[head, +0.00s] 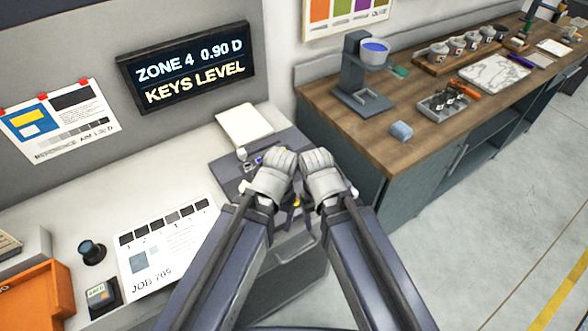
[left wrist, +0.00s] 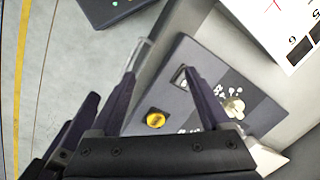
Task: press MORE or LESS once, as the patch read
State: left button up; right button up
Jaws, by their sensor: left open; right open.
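The display (head: 190,68) reads "ZONE 4 0.90 D" and "KEYS LEVEL". A wall card (head: 60,120) bears a reference aim whose value is too small to read surely. The job sheet (head: 165,245) shows a row of numbered grey patches. A dark key panel (head: 232,180) lies under my wrists, which hide much of it. My left gripper (left wrist: 160,72) is open and empty above the panel. My right gripper (head: 305,212) is open beside it, its fingers partly hidden.
A black knob (head: 92,250), a small handheld meter (head: 103,295) and an orange bin (head: 38,297) stand at the left. A blank pad (head: 245,125) lies behind the panel. A wooden counter (head: 415,150) at right carries a stand, cups and a tray.

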pick_arm(q)
jog(key=shift+c, duration=0.3)
grip_shut()
dwell(0.5)
dwell(0.9)
